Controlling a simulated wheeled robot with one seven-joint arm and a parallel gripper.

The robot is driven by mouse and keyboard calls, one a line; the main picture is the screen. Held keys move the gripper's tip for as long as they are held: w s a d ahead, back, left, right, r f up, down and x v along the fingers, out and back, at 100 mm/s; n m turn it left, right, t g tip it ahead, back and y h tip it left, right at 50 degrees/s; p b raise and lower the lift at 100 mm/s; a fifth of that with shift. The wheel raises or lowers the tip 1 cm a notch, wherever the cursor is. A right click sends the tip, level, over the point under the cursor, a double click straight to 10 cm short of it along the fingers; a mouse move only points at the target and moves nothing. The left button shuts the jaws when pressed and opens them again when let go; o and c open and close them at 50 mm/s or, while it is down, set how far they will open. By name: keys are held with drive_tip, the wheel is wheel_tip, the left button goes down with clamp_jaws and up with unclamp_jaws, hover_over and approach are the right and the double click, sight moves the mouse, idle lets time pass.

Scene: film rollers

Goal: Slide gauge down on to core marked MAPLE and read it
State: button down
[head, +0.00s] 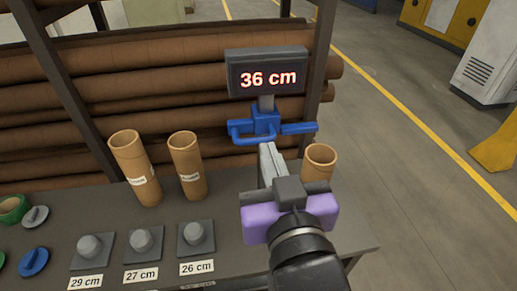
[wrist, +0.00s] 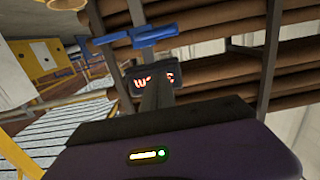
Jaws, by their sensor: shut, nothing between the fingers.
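The gauge has a dark display (head: 268,72) reading "36 cm" in red and a blue slider with a handle (head: 262,124) below it. Three brown cardboard cores stand on the bench: a left one (head: 133,165), a middle one (head: 187,165) and a right one (head: 319,161). The left two have white labels too small to read; the right one is partly hidden by my gripper. My gripper (head: 267,150) is shut and empty, its tips just below the blue handle in the picture; I cannot tell whether they touch. The wrist view shows the blue part (wrist: 140,37) above my gripper (wrist: 156,88).
Grey knobbed blocks (head: 141,243) tagged 29, 27 and 26 cm line the bench front. A green ring (head: 14,209), a grey cap (head: 36,217) and a blue cap (head: 34,261) lie at left. Long brown rolls (head: 90,97) fill the rack behind. Open floor is at right.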

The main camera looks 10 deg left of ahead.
drive_tip(key=b, duration=0.3)
drive_tip(key=shift+w+a+f, duration=0.15)
drive_tip(key=shift+w+f, duration=0.1)
drive_tip(key=shift+w, duration=0.15)
drive_tip(key=shift+b, duration=0.45)
drive_tip(key=b, duration=0.4)
drive_tip(key=shift+w+a, duration=0.1)
drive_tip(key=shift+w, duration=0.1)
drive_tip(key=p, duration=0.1)
hover_over(258, 141)
drive_tip(key=s, duration=0.3)
drive_tip(key=shift+w+f, duration=0.2)
drive_tip(key=shift+f, duration=0.8)
drive_tip(key=shift+w+f, duration=0.2)
drive_tip(key=shift+f, duration=0.8)
